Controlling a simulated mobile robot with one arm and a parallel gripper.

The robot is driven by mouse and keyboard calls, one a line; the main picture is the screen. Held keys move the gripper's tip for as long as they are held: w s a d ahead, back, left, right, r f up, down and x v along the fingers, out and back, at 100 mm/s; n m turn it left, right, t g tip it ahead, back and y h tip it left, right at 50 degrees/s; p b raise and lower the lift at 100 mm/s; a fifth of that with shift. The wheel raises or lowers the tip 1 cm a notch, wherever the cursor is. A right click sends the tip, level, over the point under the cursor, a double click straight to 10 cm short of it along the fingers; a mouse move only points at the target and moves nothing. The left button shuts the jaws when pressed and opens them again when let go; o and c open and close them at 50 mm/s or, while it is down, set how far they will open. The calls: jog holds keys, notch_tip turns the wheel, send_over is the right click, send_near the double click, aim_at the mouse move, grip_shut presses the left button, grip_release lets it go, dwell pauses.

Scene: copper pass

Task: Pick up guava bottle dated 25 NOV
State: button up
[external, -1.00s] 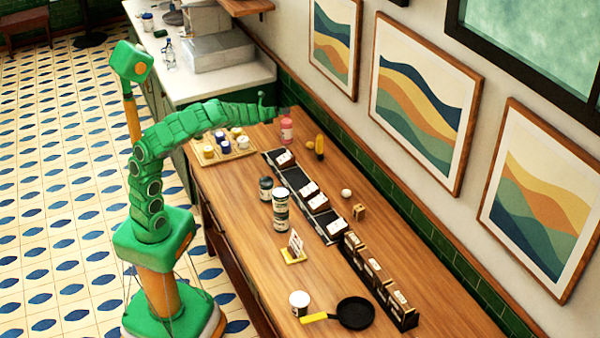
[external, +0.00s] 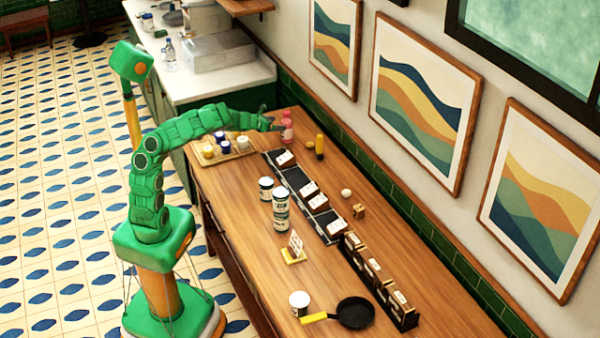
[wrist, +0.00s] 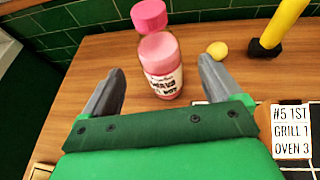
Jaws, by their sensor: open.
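The guava bottle (wrist: 160,70) stands upright on the wooden counter in the wrist view, with a pink cap, pink contents and a white label. The label reads GUAVA with a date line ending in NOV; the day is too blurred to read. It also shows in the external view (external: 287,131) near the counter's far end. My gripper (wrist: 161,66) is open and empty, with one grey finger on each side of the bottle in the picture. Gaps show on both sides. How deep the bottle sits between the fingers I cannot tell.
A yellow ball (wrist: 217,49) and a yellow-and-black bottle-like object (wrist: 275,35) stand to the right. A card (wrist: 291,130) reads "#5 1ST GRILL 1 OVEN 3". A green tiled wall (wrist: 80,20) rises behind. A tray with jars (external: 240,152) is left of the bottle.

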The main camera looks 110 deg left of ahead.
jog(key=shift+f+x, duration=0.2)
jog(key=shift+x, duration=1.65)
jog(key=shift+f+x, duration=0.2)
jog(key=shift+x, duration=1.65)
jog(key=shift+s+d, duration=0.1)
jog(key=shift+s, duration=0.05)
jog(key=c, duration=1.4)
jog(key=shift+o, duration=0.2)
